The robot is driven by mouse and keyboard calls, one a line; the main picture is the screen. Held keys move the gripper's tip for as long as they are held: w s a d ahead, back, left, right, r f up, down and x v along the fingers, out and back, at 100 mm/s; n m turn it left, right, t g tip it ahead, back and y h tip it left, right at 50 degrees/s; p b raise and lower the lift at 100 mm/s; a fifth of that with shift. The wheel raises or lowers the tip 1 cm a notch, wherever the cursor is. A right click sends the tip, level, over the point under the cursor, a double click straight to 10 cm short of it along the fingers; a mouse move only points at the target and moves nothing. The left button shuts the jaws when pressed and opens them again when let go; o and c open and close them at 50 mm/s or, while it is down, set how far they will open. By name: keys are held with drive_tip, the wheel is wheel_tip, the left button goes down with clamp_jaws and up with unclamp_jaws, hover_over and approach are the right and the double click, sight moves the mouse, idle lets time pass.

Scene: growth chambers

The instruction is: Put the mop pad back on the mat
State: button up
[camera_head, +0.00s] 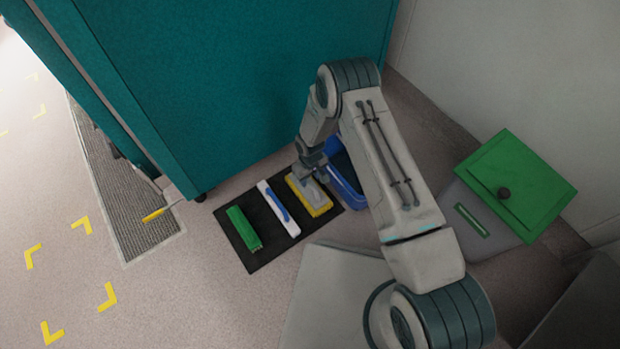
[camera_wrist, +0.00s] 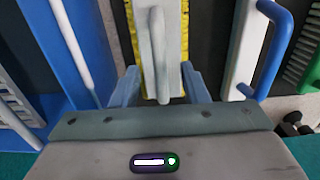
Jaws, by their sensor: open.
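The mop pad (camera_head: 318,206), a grey block with a raised grey handle and a yellow fringe, lies on the right end of the dark mat (camera_head: 272,250). In the wrist view the mop pad (camera_wrist: 174,30) is straight ahead between my fingers. My gripper (camera_head: 313,176) is over the pad. It is open, with one finger on each side of the handle (camera_wrist: 158,50) in the wrist view (camera_wrist: 161,85). I cannot tell whether the fingers touch the pad.
A white brush with a blue handle (camera_head: 278,208) and a green brush (camera_head: 243,228) lie left of the pad on the mat. A blue bin (camera_head: 346,178) stands close on its right. A teal cabinet (camera_head: 210,90) rises behind. A green-lidded grey bin (camera_head: 515,185) stands at right.

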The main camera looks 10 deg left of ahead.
wheel_tip(320, 180, up, 12)
drive_tip(key=p, duration=0.3)
drive_tip(key=shift+f+p, duration=0.2)
drive_tip(key=shift+p, duration=0.2)
drive_tip(key=shift+r, duration=0.1)
drive_tip(key=w+d+r+m+p, duration=0.15)
drive_tip(key=d+r+p, duration=0.35)
drive_tip(key=r, duration=1)
drive_tip(key=d+r+m+t+p, duration=0.15)
drive_tip(key=d+r+p, duration=0.4)
drive_tip(key=r, duration=0.85)
drive_tip(key=d+r+m+p, duration=0.2)
drive_tip(key=d+r+p, duration=0.25)
drive_tip(key=r, duration=1.05)
drive_tip(key=s+d+r+m+p, duration=0.1)
drive_tip(key=s+d+r+p, duration=0.3)
drive_tip(key=r, duration=0.7)
drive_tip(key=s+d+r+m+t+p, duration=0.1)
drive_tip(key=s+d+r+m+p, duration=0.1)
drive_tip(key=s+d+r+p, duration=0.3)
drive_tip(key=s+d+r+m+p, duration=0.2)
drive_tip(key=s+d+r+p, duration=0.3)
drive_tip(key=s+r+p, duration=0.4)
drive_tip(key=v, duration=0.7)
drive_tip(key=shift+s+r, duration=0.2)
drive_tip(key=shift+r, duration=0.2)
